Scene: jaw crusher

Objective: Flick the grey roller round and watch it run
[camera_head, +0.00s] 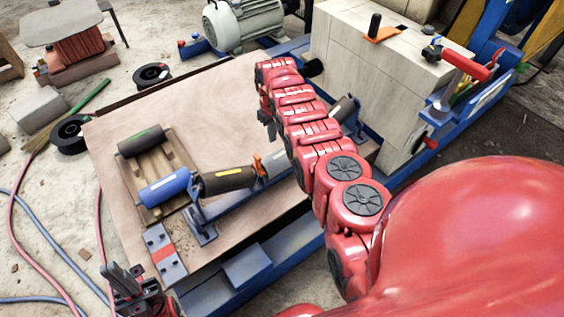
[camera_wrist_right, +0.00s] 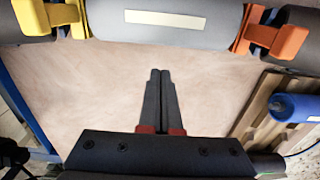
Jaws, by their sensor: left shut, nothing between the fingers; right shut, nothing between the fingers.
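The grey roller (camera_wrist_right: 165,20) spans the top of the right wrist view, between a yellow bracket (camera_wrist_right: 65,15) and an orange bracket (camera_wrist_right: 275,38). In the head view the grey roller (camera_head: 272,167) shows only in part, as my right arm covers the rest. My right gripper (camera_wrist_right: 160,72) is shut and empty over the board, its tips pointing at the roller with a visible gap. It also shows small in the head view (camera_head: 269,130). My left gripper (camera_head: 122,282) is shut and empty at the lower left, away from the rollers.
Dark rollers flank the grey one; the olive-dark one (camera_head: 228,179) is clear in view. A blue roller (camera_head: 163,188) and a dark roller (camera_head: 142,140) lie on a wooden rack (camera_head: 176,157). The pale crusher body (camera_head: 365,75) stands behind. The board (camera_head: 210,105) is bare beyond the rack.

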